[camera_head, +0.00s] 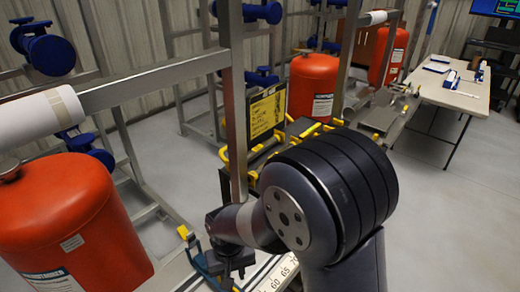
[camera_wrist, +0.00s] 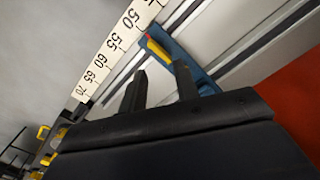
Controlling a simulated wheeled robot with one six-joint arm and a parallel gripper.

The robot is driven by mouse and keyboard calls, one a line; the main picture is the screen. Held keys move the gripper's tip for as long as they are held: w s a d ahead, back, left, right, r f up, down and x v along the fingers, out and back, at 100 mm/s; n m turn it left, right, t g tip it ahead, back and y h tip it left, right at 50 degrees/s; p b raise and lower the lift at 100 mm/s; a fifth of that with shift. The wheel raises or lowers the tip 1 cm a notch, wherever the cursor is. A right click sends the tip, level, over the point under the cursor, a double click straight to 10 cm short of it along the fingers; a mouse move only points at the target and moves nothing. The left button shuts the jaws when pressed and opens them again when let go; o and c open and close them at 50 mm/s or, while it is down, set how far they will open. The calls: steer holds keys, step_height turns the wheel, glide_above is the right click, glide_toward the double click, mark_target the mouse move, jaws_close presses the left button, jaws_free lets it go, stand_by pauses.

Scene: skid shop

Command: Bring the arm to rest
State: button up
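My arm comes in from the bottom right of the head view, its dark rounded joint in the foreground. My gripper (camera_head: 232,262) hangs low beside the metal frame, near a strip with printed numbers. In the wrist view my gripper (camera_wrist: 158,76) has its two dark fingers apart, with nothing seen held between them. Ahead of the fingers is a blue piece (camera_wrist: 188,62) with a yellow and red part (camera_wrist: 157,47) on it. The blue piece (camera_head: 203,268) also shows just left of my gripper in the head view.
A numbered scale strip (camera_wrist: 112,47) runs along the rails. Orange tanks (camera_head: 70,225), (camera_head: 313,88) stand in the grey metal frame (camera_head: 233,110). A yellow sign (camera_head: 267,112) hangs behind my arm. A white table (camera_head: 452,92) stands back right, with clear floor (camera_head: 450,210) in front.

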mark_target(235, 289)
steer(key=shift+m, duration=0.5)
steer(key=n, duration=0.6)
steer(key=shift+f+n, duration=0.4)
step_height(235, 289, down, 8)
steer(key=b, duration=0.5)
steer(key=shift+r, duration=0.25)
steer(key=shift+r+m, duration=0.3)
steer(key=shift+m, duration=0.6)
steer(key=m+p, duration=0.1)
steer(key=m, duration=0.4)
steer(key=shift+m, duration=0.3)
steer(key=shift+r+p, duration=0.45)
steer(key=shift+r, duration=0.1)
